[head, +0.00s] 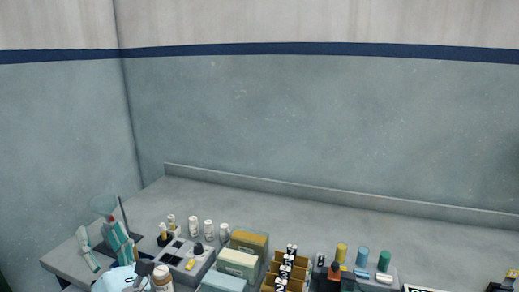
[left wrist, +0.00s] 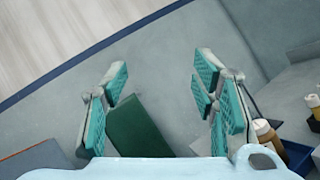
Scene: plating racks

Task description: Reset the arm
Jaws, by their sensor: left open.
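My left gripper (head: 104,242) shows at the lower left of the head view, near the left end of the grey counter (head: 330,220). Its teal-padded fingers are spread apart. In the left wrist view the same gripper (left wrist: 160,80) is open, with nothing held between its pads. A pale blue part of my own arm fills the bottom of that view. My right gripper is in neither view.
White-capped bottles (head: 209,229), a grey tray (head: 205,268), boxes (head: 238,262) and a yellow rack (head: 270,284) crowd the counter's front. Colored-cap bottles (head: 361,257) stand right. The counter's back strip is clear. A dark green panel (left wrist: 140,135) lies beyond my left fingers.

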